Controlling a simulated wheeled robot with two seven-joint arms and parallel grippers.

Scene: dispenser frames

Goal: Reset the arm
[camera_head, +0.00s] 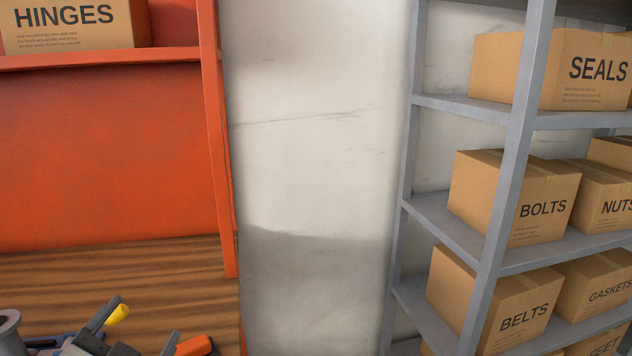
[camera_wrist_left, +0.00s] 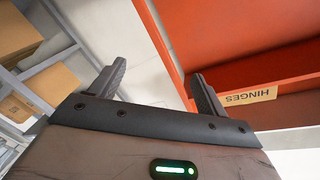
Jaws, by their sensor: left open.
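My left gripper (camera_wrist_left: 158,72) shows in the left wrist view with its two dark fingers spread wide apart. Nothing is between the fingers; the pale wall shows through the gap. A green light glows on the wrist body below them. My right gripper does not show.
An orange-backed bench (camera_head: 110,150) with a wooden top (camera_head: 120,280) stands left, a HINGES box (camera_head: 70,28) on its shelf. Tools with yellow (camera_head: 118,314) and orange (camera_head: 195,346) parts lie low left. A grey rack (camera_head: 510,150) of labelled boxes stands right. Bare wall separates them.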

